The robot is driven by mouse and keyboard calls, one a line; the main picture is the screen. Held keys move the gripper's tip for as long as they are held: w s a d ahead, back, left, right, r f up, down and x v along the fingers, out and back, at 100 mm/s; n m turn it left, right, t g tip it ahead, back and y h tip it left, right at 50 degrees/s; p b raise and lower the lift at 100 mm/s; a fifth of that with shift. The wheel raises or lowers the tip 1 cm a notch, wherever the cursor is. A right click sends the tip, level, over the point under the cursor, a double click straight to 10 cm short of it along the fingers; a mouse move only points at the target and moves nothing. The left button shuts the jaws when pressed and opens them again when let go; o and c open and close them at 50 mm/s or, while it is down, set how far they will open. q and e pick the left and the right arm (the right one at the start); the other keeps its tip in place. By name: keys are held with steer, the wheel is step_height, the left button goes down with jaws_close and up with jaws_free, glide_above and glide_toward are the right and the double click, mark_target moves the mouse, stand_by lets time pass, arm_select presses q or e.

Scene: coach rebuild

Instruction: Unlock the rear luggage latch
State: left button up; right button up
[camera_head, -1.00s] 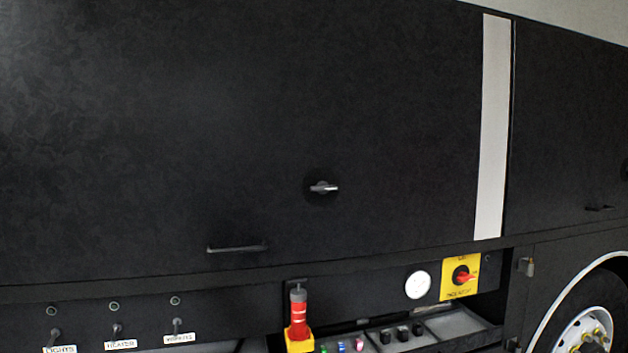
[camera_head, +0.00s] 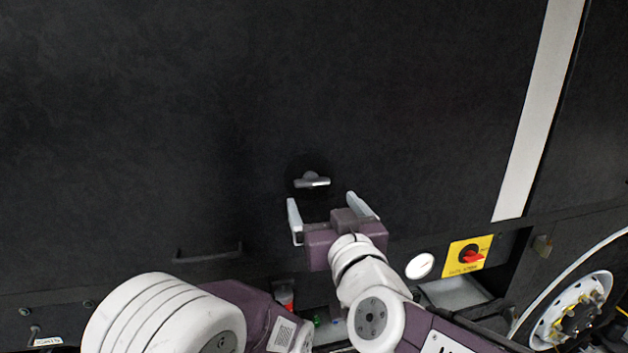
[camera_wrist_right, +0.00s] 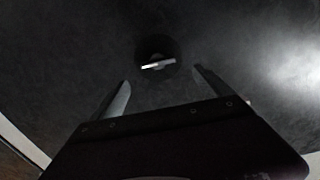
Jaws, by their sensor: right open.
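The luggage latch (camera_head: 312,181) is a small silver T-handle on a round dark base, set in the large black luggage door (camera_head: 200,100). Its handle lies close to horizontal. My right gripper (camera_head: 324,203) is open and empty, just below the latch in the head view, with its fingers pointing at the door. In the right wrist view the latch (camera_wrist_right: 158,64) shows beyond the fingertips and between them, apart from both. The gripper (camera_wrist_right: 160,88) does not touch it. My left gripper is not in view.
A dark bar handle (camera_head: 207,252) is on the door, lower left of the latch. Below the door are a white gauge (camera_head: 420,265), a red rotary switch on a yellow plate (camera_head: 467,257) and an open bay. A wheel (camera_head: 572,308) is at the lower right.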

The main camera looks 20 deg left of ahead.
mark_target(313, 185)
steer(key=p+x, duration=0.2)
steer(key=x, duration=0.6)
steer(key=shift+w+d+f, duration=0.1)
steer(key=shift+d, duration=0.05)
steer(key=shift+w+a, duration=0.15)
steer(key=shift+a, duration=0.1)
steer(key=shift+d, duration=0.1)
steer(key=shift+w, duration=0.1)
steer(key=shift+c, duration=1.2)
steer(key=c, duration=1.1)
steer(key=shift+f, duration=0.1)
